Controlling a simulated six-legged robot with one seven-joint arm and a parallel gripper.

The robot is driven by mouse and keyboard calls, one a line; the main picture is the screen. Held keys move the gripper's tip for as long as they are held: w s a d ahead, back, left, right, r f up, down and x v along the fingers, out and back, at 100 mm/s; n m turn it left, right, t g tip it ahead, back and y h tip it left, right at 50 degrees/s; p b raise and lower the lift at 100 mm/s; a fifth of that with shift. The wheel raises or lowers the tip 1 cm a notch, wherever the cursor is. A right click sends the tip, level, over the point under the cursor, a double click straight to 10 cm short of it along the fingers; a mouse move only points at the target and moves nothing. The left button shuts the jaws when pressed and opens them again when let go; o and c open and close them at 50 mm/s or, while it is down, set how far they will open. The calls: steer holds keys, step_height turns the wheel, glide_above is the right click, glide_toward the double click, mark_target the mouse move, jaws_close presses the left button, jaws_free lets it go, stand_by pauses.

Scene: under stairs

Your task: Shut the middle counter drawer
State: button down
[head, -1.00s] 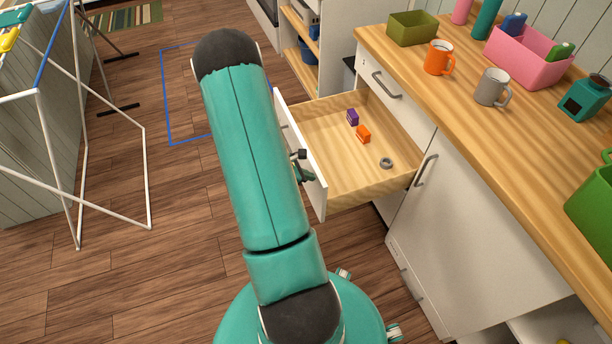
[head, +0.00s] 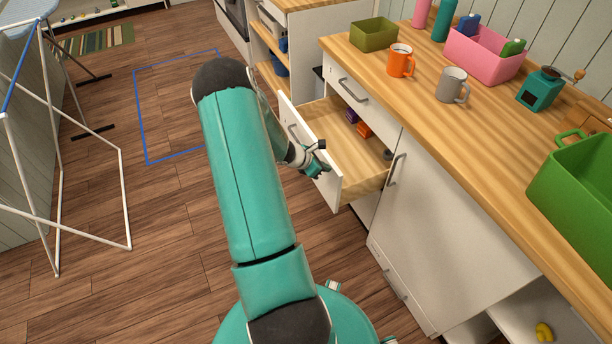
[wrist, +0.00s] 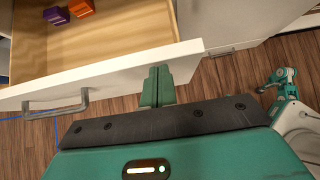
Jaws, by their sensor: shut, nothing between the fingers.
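The middle counter drawer (head: 333,192) is partly open, with its white front standing out from the counter. Its front also shows in the wrist view (wrist: 110,76), with a grey bar handle (wrist: 57,108) toward the left. My gripper (head: 318,166) is at the outer face of the drawer front, near its right end. In the wrist view my closed fingers (wrist: 157,86) meet the front panel, apart from the handle, and hold nothing. Inside lie a purple block (head: 351,115), an orange block (head: 364,130) and a grey ring (head: 387,154), partly under the counter.
The wooden countertop (head: 430,110) carries an orange mug (head: 400,62), a grey mug (head: 451,86), a pink bin (head: 484,58) and a green bin (head: 575,190). A shut drawer (head: 346,82) sits above. A white drying rack (head: 62,170) stands left. Open floor lies between.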

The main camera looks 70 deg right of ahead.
steer(key=s+d, duration=1.6)
steer(key=shift+d, duration=0.25)
steer(key=shift+s+r, duration=0.2)
steer(key=shift+s, duration=0.05)
steer(key=w+a+r, duration=0.6)
steer(key=w+a, duration=0.2)
steer(key=w, duration=0.1)
steer(key=shift+r, duration=0.3)
